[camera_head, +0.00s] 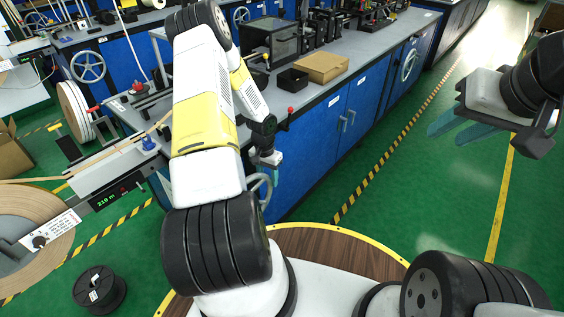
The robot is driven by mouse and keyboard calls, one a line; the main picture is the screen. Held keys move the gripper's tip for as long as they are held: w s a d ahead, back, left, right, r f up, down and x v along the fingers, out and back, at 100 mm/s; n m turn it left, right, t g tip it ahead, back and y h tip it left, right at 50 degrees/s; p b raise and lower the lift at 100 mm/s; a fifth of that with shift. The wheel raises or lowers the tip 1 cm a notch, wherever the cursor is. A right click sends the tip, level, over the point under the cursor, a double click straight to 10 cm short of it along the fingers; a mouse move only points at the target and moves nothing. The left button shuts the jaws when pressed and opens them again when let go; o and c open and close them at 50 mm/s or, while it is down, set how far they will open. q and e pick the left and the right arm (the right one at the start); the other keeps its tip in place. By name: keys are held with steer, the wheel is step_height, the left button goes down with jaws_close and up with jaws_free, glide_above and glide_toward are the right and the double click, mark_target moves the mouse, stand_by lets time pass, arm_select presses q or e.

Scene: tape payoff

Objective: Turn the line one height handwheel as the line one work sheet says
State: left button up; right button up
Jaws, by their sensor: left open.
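A grey handwheel (262,187) on the blue cabinet front is partly hidden behind my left arm. My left gripper (268,161) is open, just above and in front of this wheel. Its fingers are small here, and I cannot tell whether they touch the rim. More handwheels stand on the blue fronts at far left (88,67), top centre (241,16) and upper right (409,65). I cannot read which one belongs to line one, and no work sheet is legible. My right gripper (453,131) is open and empty over the green floor at right.
A bench (370,50) carries a cardboard box (321,67) and a black bin (292,79). A red-topped knob (290,112) stands at its edge. A tape reel (30,222) and a display (118,194) stand at left. A black spool (99,290) lies on the floor. The right aisle is clear.

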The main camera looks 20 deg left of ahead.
arm_select(q)
steer(key=shift+f, duration=1.45)
jaws_close()
stand_by(0.3)
